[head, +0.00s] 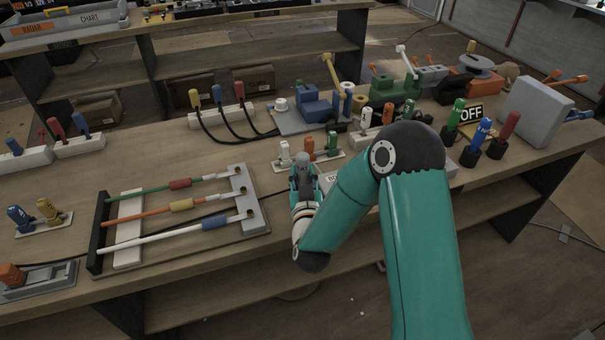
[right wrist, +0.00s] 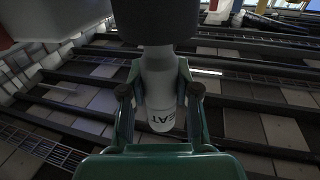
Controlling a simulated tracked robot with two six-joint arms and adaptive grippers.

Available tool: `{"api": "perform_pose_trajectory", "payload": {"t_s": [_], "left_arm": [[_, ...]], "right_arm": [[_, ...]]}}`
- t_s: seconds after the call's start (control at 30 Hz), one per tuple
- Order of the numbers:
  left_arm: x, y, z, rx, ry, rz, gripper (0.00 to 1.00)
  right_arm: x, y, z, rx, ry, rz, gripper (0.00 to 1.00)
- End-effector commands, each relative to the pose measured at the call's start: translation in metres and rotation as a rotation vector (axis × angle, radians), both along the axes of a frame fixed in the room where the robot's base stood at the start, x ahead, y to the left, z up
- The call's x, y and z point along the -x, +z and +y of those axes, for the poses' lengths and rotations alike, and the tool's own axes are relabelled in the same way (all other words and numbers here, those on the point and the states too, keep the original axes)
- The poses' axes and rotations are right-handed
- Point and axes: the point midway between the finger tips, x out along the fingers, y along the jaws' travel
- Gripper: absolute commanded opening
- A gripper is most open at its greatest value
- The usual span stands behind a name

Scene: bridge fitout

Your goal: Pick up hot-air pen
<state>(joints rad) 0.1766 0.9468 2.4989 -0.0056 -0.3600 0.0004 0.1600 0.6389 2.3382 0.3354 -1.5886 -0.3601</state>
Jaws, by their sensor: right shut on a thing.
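The hot-air pen (right wrist: 161,118) is a pale grey-white cylinder with a dark wide part at the top of the right wrist view. How high the pen is above the bench is hard to tell. My left gripper is not in view.
Just behind stands a small strip with white, orange and green plugs (head: 309,148). Green, blue and red handled pieces (head: 483,135) and a grey box (head: 537,110) stand at right. Bare wood (head: 90,190) shows at left.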

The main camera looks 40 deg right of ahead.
Motion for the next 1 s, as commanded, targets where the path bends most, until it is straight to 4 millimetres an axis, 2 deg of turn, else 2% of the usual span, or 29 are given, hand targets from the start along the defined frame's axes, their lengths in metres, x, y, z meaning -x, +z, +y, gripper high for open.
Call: {"api": "perform_pose_trajectory", "payload": {"t_s": [0.37, 0.57, 0.77, 1.0], "left_arm": [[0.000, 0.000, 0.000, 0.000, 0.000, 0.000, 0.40], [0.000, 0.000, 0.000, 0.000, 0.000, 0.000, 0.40], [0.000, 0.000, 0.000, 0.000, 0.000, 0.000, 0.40], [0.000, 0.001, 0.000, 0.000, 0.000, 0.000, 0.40]], "right_arm": [[-0.001, 0.001, 0.001, 0.001, 0.001, -0.002, 0.00], [-0.001, 0.011, 0.001, 0.002, 0.002, -0.005, 0.00], [-0.001, 0.034, 0.001, 0.001, 0.002, -0.008, 0.00], [-0.001, 0.086, 0.002, 0.000, 0.002, -0.013, 0.00]]}}
